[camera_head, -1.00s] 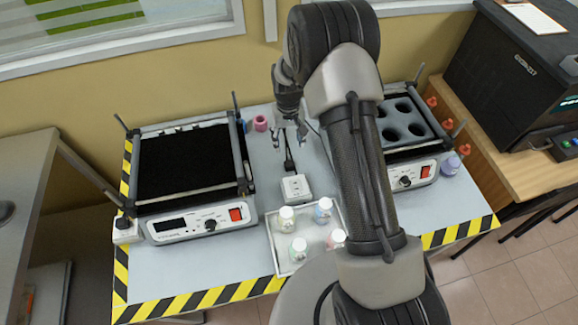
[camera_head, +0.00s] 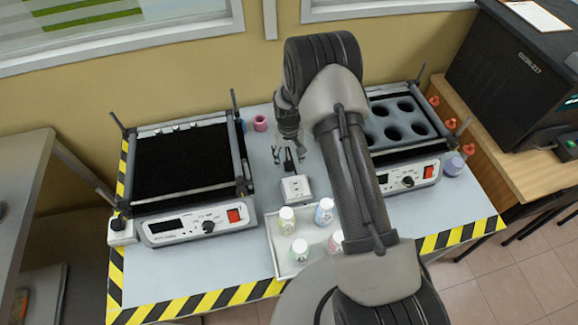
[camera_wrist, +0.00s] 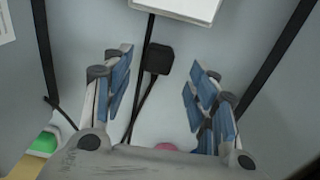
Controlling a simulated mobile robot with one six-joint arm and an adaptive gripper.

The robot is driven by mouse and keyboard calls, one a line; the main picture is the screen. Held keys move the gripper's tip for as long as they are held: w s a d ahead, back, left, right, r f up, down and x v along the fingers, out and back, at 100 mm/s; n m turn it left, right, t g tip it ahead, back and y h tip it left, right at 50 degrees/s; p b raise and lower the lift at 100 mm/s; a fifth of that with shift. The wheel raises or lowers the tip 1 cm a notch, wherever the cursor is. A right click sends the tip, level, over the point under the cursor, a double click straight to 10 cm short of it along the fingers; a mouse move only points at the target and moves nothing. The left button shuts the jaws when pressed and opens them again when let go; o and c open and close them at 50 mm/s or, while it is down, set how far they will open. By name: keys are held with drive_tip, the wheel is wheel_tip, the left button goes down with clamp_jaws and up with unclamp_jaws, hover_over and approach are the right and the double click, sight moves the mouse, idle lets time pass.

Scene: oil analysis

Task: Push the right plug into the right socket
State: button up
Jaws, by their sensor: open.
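The right plug (camera_wrist: 157,60) is a small black block on a thin dark cable. It lies on the grey table just behind the right socket, apart from it. The right socket is a white box (camera_head: 296,188) in the middle of the table; its edge shows at the top of the wrist view (camera_wrist: 178,8). My gripper (camera_head: 289,155) is open and empty above the plug. In the wrist view its blue-padded fingers (camera_wrist: 160,75) stand on either side of the plug, not touching it. The plug is small and partly hidden in the head view.
A white tray (camera_head: 272,245) with several capped bottles stands in front of the socket. A black-topped device (camera_head: 190,228) is at left, with another white socket (camera_head: 122,236) holding a black plug. A device with round wells (camera_head: 408,178) is at right. A pink object (camera_head: 260,123) stands behind.

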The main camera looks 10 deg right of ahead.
sight(289, 163)
wheel_tip(289, 163, down, 5)
drive_tip(key=shift+d+r+b, duration=0.1)
drive_tip(key=shift+r+b, duration=0.05)
drive_tip(key=shift+b, duration=0.6)
drive_tip(key=shift+c, duration=0.2)
drive_tip(key=c, duration=1)
drive_tip(key=shift+r, duration=0.15)
drive_tip(key=shift+c, duration=0.2)
wheel_tip(289, 163, up, 20)
drive_tip(key=p, duration=0.5)
